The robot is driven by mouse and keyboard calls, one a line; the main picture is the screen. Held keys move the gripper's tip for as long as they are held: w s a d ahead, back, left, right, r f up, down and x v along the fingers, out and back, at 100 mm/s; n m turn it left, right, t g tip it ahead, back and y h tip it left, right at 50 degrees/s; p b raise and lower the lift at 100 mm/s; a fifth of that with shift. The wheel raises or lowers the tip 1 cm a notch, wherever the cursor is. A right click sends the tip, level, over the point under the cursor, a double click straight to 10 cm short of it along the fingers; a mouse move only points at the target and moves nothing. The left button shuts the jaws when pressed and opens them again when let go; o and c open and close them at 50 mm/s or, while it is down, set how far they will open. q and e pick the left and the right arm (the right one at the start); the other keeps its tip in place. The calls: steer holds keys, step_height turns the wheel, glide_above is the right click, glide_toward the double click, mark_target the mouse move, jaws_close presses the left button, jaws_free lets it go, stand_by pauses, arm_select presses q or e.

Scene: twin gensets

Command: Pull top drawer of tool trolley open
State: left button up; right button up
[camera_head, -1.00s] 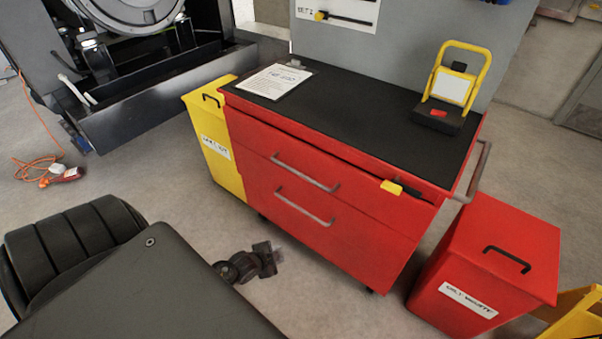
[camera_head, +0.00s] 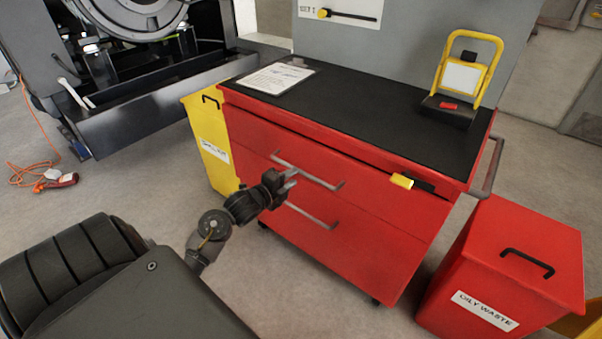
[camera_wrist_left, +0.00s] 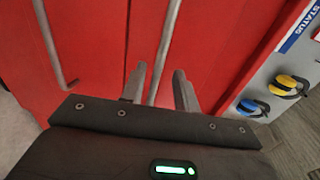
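The red tool trolley (camera_head: 350,245) stands in the middle of the head view with its drawer fronts facing me. A second bar handle (camera_head: 312,216) is on the drawer below. My left gripper (camera_head: 291,178) is at the left part of the top handle. In the left wrist view the two fingers (camera_wrist_left: 160,85) are apart, with the handle bar (camera_wrist_left: 168,45) running between them. I cannot tell whether they touch it. The lower handle (camera_wrist_left: 48,45) shows at left. My right gripper is not in view.
A yellow-and-black item (camera_head: 402,180) sits at the top drawer's upper edge. A yellow bin (camera_head: 208,140) stands left of the trolley, a red oily waste bin (camera_head: 515,255) right. A clipboard (camera_head: 275,78) and yellow-framed stand (camera_head: 467,80) are on top. Floor before the drawers is clear.

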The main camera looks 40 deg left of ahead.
mark_target(300, 172)
arm_select(q)
steer(key=w, duration=0.2)
steer(key=w+f, duration=0.1)
steer(key=w, duration=0.2)
steer(key=shift+w+f, duration=0.1)
steer(key=shift+w, duration=0.2)
steer(key=shift+c, duration=0.3)
jaws_close()
steer(key=shift+a, duration=0.1)
